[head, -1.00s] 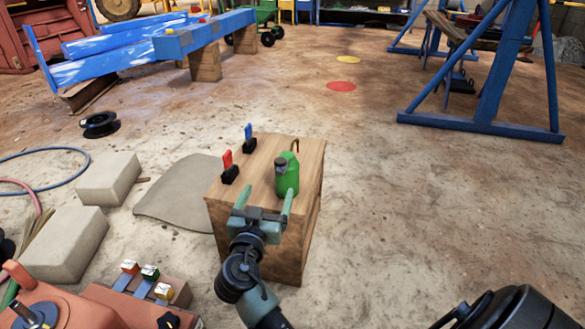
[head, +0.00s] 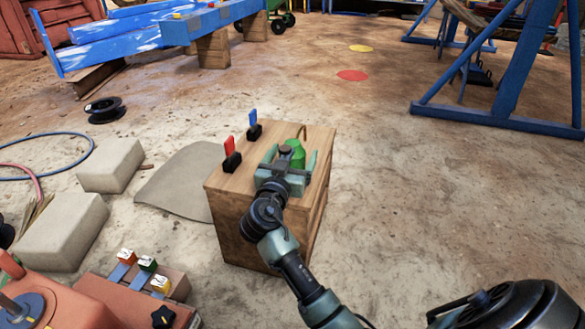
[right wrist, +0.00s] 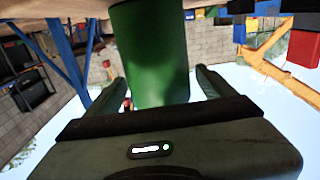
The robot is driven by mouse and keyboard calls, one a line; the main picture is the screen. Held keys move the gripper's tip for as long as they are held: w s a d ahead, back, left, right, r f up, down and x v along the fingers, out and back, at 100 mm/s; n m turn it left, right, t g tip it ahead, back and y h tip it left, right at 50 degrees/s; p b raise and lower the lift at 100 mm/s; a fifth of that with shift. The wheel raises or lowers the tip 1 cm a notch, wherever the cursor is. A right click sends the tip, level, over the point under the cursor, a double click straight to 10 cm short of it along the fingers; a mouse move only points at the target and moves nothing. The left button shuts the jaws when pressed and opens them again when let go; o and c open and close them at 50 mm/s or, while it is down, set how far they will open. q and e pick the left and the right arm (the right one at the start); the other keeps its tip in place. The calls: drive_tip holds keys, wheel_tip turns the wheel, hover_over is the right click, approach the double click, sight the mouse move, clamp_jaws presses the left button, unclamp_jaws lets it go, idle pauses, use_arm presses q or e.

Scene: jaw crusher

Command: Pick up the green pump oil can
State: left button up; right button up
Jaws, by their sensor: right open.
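The green pump oil can (head: 295,152) stands on top of a wooden crate (head: 262,238). In the head view my right gripper (head: 292,162) is in front of it and hides its lower part. The can's thin spout shows behind it. In the right wrist view the green can (right wrist: 150,55) fills the upper middle, between the two fingers of my right gripper (right wrist: 165,85). The fingers are open, one on each side of the can, with a visible gap at the right finger. My left gripper is not in view.
A red-handled switch (head: 231,154) and a blue-handled switch (head: 253,124) stand on the crate left of the can. Pale blocks (head: 62,230) and a red machine with coloured levers (head: 148,266) are at the left. Floor right of the crate is clear.

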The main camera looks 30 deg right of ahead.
drive_tip(key=c, duration=1.5)
drive_tip(key=shift+r, duration=0.1)
clamp_jaws()
drive_tip(key=shift+r, duration=0.1)
